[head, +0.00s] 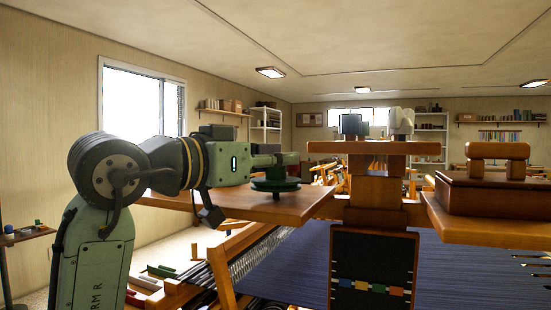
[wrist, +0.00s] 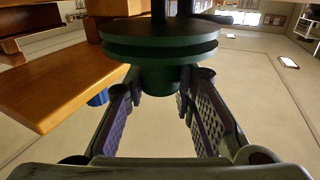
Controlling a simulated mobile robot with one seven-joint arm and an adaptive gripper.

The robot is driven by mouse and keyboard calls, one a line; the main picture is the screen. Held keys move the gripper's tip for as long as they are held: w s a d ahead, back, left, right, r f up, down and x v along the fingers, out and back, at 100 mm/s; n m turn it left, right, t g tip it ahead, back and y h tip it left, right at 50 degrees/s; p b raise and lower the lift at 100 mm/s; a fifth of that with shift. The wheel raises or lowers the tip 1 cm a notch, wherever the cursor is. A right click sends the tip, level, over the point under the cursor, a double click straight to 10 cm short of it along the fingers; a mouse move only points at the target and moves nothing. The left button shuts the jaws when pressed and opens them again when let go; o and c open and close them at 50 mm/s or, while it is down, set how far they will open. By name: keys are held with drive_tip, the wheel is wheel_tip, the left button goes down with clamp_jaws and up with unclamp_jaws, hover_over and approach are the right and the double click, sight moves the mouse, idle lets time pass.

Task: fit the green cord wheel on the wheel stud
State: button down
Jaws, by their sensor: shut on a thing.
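The green cord wheel (head: 275,185) is a grooved disc, roughly level, hanging under my gripper (head: 277,162) in the head view. In the wrist view the wheel (wrist: 160,42) fills the top middle, and the two finger pads of my gripper (wrist: 165,85) close on its narrower hub. In the head view the wheel overlaps the left wooden board (head: 250,205); I cannot tell whether it touches it. Dark narrow shapes show beyond the wheel at the top of the wrist view. I cannot make out the wheel stud for certain in either view.
A wooden post with a crossbar (head: 375,147) stands right of the wheel, with a dark panel (head: 372,265) below. A wooden box (head: 495,195) sits on the right board. Blue cloth (head: 460,275) spreads below. Open air lies above the left board.

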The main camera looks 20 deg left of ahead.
drive_tip(key=shift+f, duration=0.1)
drive_tip(key=shift+f+b, duration=0.6)
drive_tip(key=shift+f, duration=0.15)
drive_tip(key=shift+f, duration=0.1)
drive_tip(key=c, duration=1.3)
unclamp_jaws()
drive_tip(key=v, duration=1.2)
